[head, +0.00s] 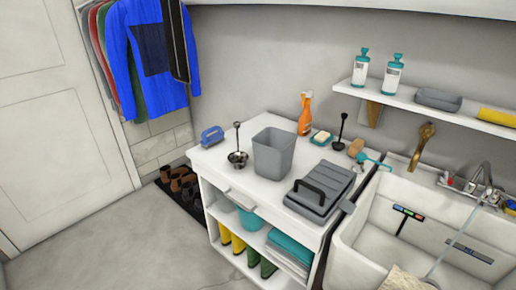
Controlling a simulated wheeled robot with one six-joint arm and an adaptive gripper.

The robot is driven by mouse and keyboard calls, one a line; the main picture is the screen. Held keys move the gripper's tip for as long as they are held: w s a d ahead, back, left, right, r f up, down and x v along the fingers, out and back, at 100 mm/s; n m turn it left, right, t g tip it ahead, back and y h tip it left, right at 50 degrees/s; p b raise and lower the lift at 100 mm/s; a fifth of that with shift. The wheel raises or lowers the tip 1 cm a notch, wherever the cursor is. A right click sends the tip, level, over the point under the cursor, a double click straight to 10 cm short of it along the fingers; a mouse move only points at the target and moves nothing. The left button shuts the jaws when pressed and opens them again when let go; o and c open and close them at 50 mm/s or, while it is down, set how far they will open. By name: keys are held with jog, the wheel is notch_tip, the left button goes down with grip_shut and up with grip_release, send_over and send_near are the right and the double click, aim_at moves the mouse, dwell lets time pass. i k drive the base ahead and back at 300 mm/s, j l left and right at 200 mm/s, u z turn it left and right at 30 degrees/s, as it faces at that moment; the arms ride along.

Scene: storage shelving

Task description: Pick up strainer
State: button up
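What looks like the strainer (238,158) is a small dark metallic bowl with a thin upright handle. It stands on the white counter (215,174) near its front left edge, left of a grey bin (273,154). A second dark long-handled item (339,145) stands further back right on the counter; it is too small to tell exactly what it is. My gripper is not in view.
A blue iron-like item (212,137) is left of the strainer. An orange spray bottle (305,114), a sponge (321,138) and a grey handled case (318,190) share the counter. A sink (358,238) is at right. Floor (120,240) at left is clear.

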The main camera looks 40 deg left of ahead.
aim_at(238, 159)
jog(key=k+j+u, duration=0.1)
jog(key=j, duration=0.25)
jog(key=k+j, duration=0.15)
jog(key=j, duration=0.2)
jog(key=k+j+u, duration=0.15)
jog(key=j, duration=0.2)
jog(key=k+j, duration=0.1)
jog(key=j, duration=0.25)
jog(key=k+j+u, duration=0.15)
jog(key=j, duration=0.2)
jog(key=i+j+u, duration=0.1)
jog(key=j, duration=0.5)
jog(key=i+j+u, duration=0.1)
jog(key=j, duration=0.5)
jog(key=i, duration=0.1)
